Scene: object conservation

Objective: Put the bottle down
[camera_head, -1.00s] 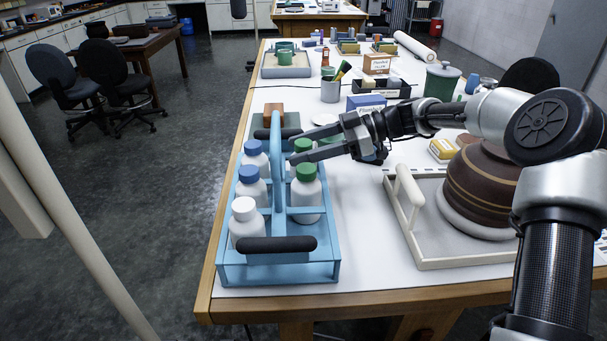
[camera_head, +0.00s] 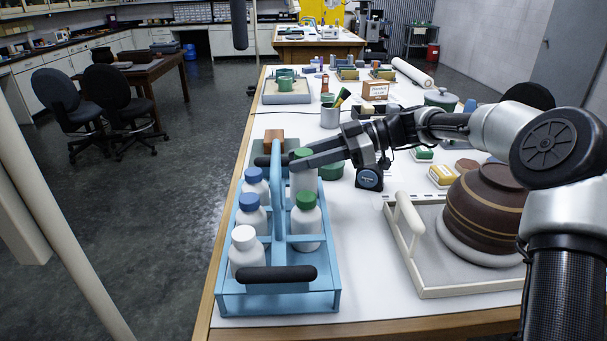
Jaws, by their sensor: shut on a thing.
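My gripper (camera_head: 297,161) is shut on the rear green-capped white bottle (camera_head: 303,182), just under its cap. The bottle is upright, above the back right part of the blue carrier (camera_head: 328,300), with its cap higher than the other caps. Its base is hidden behind the carrier and the front green-capped bottle (camera_head: 306,228), so I cannot tell whether it touches the carrier floor. Two blue-capped bottles (camera_head: 251,220) and a white-capped bottle (camera_head: 246,252) stand in the left row.
The carrier's tall handle (camera_head: 276,190) rises close to the held bottle's left. A cream tray (camera_head: 470,288) with a brown striped pot (camera_head: 487,215) stands to the right. White tabletop (camera_head: 365,265) is bare between them. Boxes and cups fill the table behind.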

